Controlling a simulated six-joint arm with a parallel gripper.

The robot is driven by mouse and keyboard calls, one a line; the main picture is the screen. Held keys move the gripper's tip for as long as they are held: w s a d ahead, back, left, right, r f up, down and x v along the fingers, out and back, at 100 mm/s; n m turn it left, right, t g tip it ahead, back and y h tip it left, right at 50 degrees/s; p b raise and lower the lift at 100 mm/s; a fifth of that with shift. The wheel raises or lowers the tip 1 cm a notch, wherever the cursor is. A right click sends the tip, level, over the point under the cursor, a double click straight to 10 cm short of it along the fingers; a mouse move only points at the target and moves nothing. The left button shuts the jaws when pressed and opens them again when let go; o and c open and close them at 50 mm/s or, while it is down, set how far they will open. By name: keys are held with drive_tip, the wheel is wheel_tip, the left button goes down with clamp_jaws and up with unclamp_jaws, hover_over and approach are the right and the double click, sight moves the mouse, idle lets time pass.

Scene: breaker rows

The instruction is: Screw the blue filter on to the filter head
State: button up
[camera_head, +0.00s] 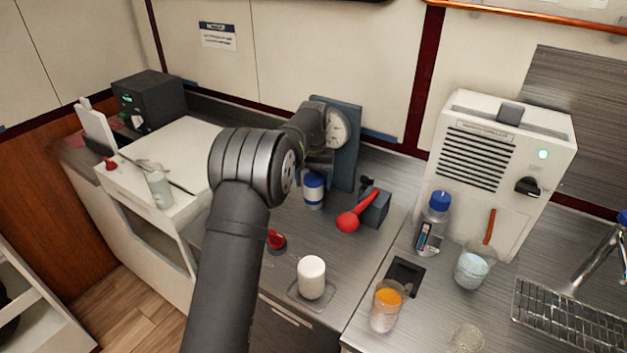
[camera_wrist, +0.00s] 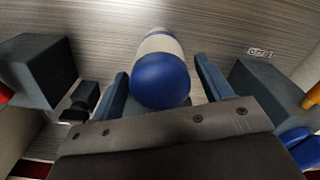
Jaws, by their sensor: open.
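The blue filter (camera_head: 313,190) is a short cylinder with blue ends and a white band. It stands below the blue-grey upright panel (camera_head: 349,150) at the back of the counter. In the wrist view the filter (camera_wrist: 160,80) lies between the two blue fingers of my gripper (camera_wrist: 164,82), its blue end towards the camera. A gap shows on each side, so my gripper is open around it and not clamped. I cannot make out the filter head clearly; my arm covers part of the panel.
A red-handled valve (camera_head: 350,220) on a dark block stands close right of the filter. A white canister (camera_head: 311,277) stands in front on a small tray. A red knob (camera_head: 276,240) sits left of it. A bottle (camera_head: 433,225) and beakers stand further right.

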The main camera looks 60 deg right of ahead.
drive_tip(key=n, duration=0.7)
drive_tip(key=shift+n, duration=0.3)
drive_tip(key=n, duration=0.8)
drive_tip(key=shift+c, duration=0.2)
